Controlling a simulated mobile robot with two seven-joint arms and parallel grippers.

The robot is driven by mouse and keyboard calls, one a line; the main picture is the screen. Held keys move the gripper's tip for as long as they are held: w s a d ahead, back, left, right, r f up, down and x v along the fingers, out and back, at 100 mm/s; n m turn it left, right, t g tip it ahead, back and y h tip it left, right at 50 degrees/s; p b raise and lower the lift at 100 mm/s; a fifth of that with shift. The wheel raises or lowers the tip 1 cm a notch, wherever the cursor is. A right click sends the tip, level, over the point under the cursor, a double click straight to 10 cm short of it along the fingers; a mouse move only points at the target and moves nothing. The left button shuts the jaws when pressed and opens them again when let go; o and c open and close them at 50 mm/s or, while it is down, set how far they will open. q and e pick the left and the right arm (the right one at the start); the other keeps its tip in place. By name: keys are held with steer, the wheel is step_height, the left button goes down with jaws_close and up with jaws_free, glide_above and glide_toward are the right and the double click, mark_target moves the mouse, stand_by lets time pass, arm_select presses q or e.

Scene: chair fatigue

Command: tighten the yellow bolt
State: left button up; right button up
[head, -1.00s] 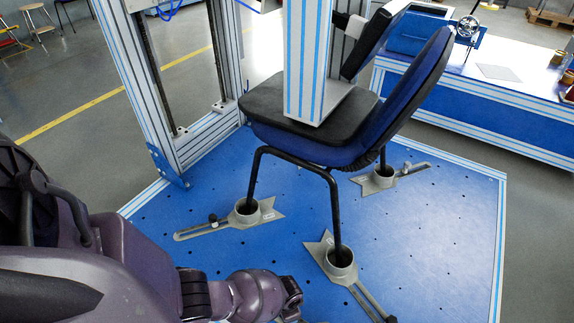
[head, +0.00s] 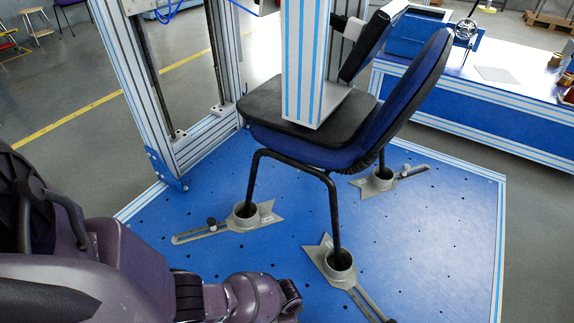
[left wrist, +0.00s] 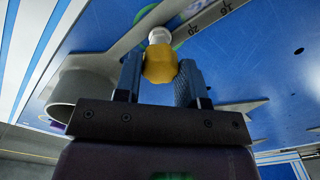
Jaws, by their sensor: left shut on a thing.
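In the left wrist view the yellow bolt (left wrist: 160,66) sits between the two fingers of my left gripper (left wrist: 160,80), which is shut on it. A pale shank or collar shows above the bolt, at the slotted arm of a grey clamp (left wrist: 205,22) marked with numbers. The clamp's round cup (left wrist: 82,88) is at the left of that view. In the head view my left arm (head: 230,298) reaches in from the lower left; its gripper and the yellow bolt are hidden there. My right gripper is not in view.
A blue chair (head: 310,140) stands on the blue perforated platform (head: 430,230), its visible legs in grey cup clamps (head: 245,215), (head: 340,262), (head: 378,182). A striped press column (head: 305,65) rests on the seat. A frame post (head: 140,85) rises at left.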

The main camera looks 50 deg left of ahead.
arm_select(q)
steer(key=shift+m, duration=0.4)
steer(key=m, duration=0.3)
steer(key=shift+s+m+b, duration=0.1)
steer(key=shift+m+b, duration=0.25)
steer(key=shift+m, duration=0.05)
steer(key=m, duration=0.3)
steer(key=shift+m, duration=0.6)
steer(key=m, duration=0.4)
